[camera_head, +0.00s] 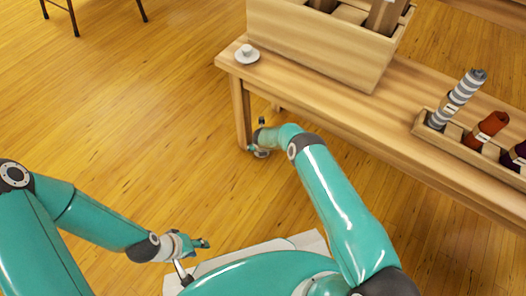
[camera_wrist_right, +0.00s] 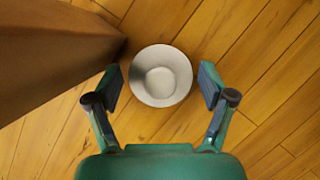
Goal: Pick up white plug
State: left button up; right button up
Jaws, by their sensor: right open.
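The white plug (camera_head: 247,53), a small round disc with a raised knob, sits on the near left corner of the wooden table. In the right wrist view a white round piece (camera_wrist_right: 161,76) with a raised round middle lies beyond my finger gap; I cannot tell whether it is the same plug. My right gripper (camera_head: 261,138) is low by the table's near left leg, below the tabletop corner in the picture. Its fingers also show spread and empty in the wrist view (camera_wrist_right: 164,88). My left gripper (camera_head: 197,258) is low at the left, far from the table, with its fingers apart and empty.
A wooden crate (camera_head: 310,52) stands on the table (camera_head: 300,88) beside the plug. A wooden tray (camera_head: 450,138) with several rolls is farther right. A brown wooden surface (camera_wrist_right: 50,55) fills the wrist view's upper left. Open floor (camera_head: 130,110) lies left.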

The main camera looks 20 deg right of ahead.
jog(key=c, duration=0.6)
